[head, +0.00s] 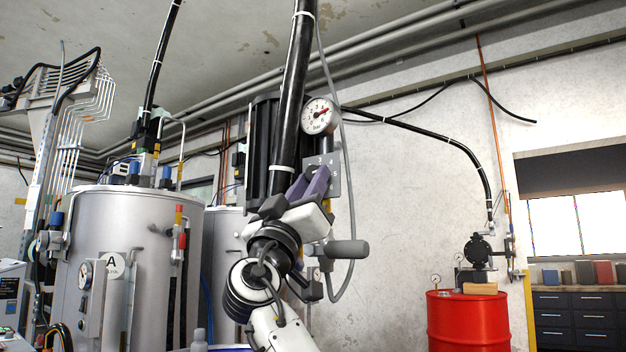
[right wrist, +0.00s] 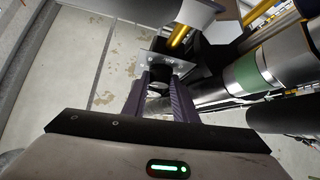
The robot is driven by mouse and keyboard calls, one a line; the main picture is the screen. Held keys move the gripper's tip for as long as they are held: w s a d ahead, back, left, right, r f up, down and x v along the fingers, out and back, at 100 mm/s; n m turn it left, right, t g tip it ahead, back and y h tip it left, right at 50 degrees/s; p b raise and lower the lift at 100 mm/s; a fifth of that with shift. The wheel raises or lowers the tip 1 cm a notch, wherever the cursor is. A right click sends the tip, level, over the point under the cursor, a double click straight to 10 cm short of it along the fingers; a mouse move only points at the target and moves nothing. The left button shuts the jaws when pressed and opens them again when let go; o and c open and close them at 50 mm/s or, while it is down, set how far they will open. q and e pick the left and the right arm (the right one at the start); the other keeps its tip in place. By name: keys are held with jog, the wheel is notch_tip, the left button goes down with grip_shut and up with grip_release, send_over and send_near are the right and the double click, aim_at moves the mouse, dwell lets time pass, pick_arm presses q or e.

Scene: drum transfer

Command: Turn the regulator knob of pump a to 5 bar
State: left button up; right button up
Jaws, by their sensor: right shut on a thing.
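The pressure gauge (head: 319,115) of the pump is white and round, marked bar, with a red needle pointing to the upper right. I cannot read its exact value. Below it is a grey scale plate (head: 335,174) with small numbers, 3, 4 and 5 among them. My right gripper (head: 316,183) is at this plate, its purple fingers partly covering it. In the right wrist view the fingers (right wrist: 159,96) are shut on the dark regulator knob (right wrist: 158,78), in front of the plate (right wrist: 146,60). The knob is hidden in the head view. My left gripper is not in view.
A black hose (head: 293,90) runs up beside the gauge, and a thin grey cable (head: 346,240) hangs on its right. A silver tank marked A (head: 145,230) stands left. A red drum (head: 468,325) with a small pump (head: 480,252) stands right. The wall between is clear.

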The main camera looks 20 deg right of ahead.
jog(key=m+g+h+p, duration=0.1)
jog(key=m, duration=0.1)
jog(key=m+g+h, duration=0.2)
jog(key=m, duration=0.1)
jog(key=shift+w+a+g+h+p, duration=0.15)
jog(key=shift+w+g+h+p, duration=0.05)
jog(key=shift+g+h+p, duration=0.15)
jog(key=o, duration=1)
jog(key=shift+o, duration=0.2)
